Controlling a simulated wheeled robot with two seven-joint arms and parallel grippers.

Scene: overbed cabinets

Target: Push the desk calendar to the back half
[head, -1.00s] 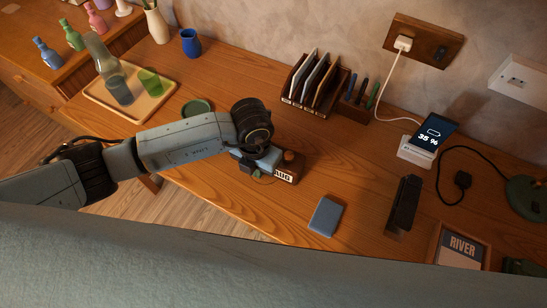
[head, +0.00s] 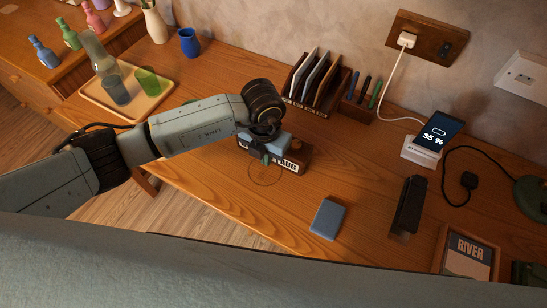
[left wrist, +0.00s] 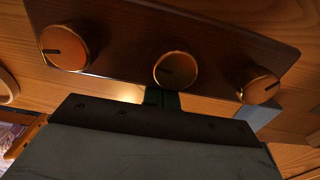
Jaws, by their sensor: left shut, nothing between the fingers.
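The desk calendar (head: 293,158) is a dark wooden block with white lettered cards on its front, one reading "AUG". It stands upright on the desk, partly hidden behind my left gripper. In the left wrist view, a dark wooden block with several round knobs, apparently the calendar (left wrist: 120,45), fills the upper part. My left gripper (head: 266,159) is shut and empty, at the calendar's front side. Its fingertips also show in the left wrist view (left wrist: 162,98), close against the block; exact contact is hard to tell. My right gripper is not in view.
Behind the calendar stand a letter rack (head: 315,82) and a pen holder (head: 359,108), with some bare desk between. A blue notebook (head: 328,217) and a black stapler-like object (head: 407,206) lie to the right. A tray (head: 128,107) with glassware is at the left.

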